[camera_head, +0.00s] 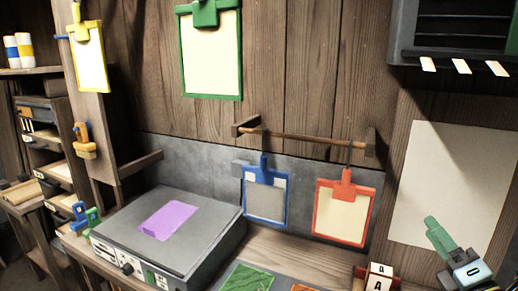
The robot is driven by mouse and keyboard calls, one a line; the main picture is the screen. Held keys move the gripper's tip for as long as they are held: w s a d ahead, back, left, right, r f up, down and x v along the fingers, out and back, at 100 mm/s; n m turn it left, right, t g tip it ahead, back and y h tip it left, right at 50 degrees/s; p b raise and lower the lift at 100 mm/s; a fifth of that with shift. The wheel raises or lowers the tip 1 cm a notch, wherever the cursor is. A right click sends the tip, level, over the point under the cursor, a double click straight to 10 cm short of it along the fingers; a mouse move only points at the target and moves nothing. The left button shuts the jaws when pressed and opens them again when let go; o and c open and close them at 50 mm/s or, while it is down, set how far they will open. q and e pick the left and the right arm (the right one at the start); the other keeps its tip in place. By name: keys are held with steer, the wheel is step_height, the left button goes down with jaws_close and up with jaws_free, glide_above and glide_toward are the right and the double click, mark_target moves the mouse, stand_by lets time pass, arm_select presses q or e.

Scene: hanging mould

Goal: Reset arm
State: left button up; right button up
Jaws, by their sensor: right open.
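My right gripper (455,250) is at the lower right corner, in front of the wall with a blank sheet. It is open, and part of it is cut off by the frame edge. A green piece shows at its tip; I cannot tell whether it is a finger or a separate thing. A blue-framed mould (265,200) and a red-framed mould (342,210) hang from a wooden rod (305,137), clear of the gripper. My left gripper is not in view.
A grey machine (170,235) with a purple sheet (168,220) stands on the bench at left. Green (210,55) and yellow (89,55) clipboards hang on the wall. White lettered blocks (379,278) sit near the gripper. A dark rack (462,35) juts out at upper right.

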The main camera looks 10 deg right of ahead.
steer(key=s+a+f+m+g+h, duration=0.25)
steer(key=s+f+m+g, duration=0.2)
steer(key=f+m, duration=0.5)
steer(key=s+a+f+m+g+h, duration=0.1)
steer(key=s+f+m+g+h, duration=0.3)
steer(key=f+m, duration=0.5)
steer(key=s+a+f+m+g+y, duration=0.2)
steer(key=s+a+f+g+y, duration=0.1)
steer(key=s+a+f+g, duration=0.25)
steer(key=s+a+f+m+g+y, duration=0.2)
steer(key=s+a+m+g+y, duration=0.15)
steer(key=s+a, duration=0.45)
step_height(320, 180, down, 27)
steer(key=g+h+b, duration=0.1)
steer(key=g+b, duration=0.1)
steer(key=b, duration=0.2)
arm_select(q)
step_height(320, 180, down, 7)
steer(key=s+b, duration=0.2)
steer(key=b, duration=0.1)
arm_select(e)
steer(key=s+d+f+n+g, duration=0.1)
steer(key=s+d+f, duration=0.1)
steer(key=s+f, duration=1.4)
step_height(320, 180, down, 4)
steer(key=shift+s+d+r, duration=0.2)
steer(key=shift+s, duration=0.2)
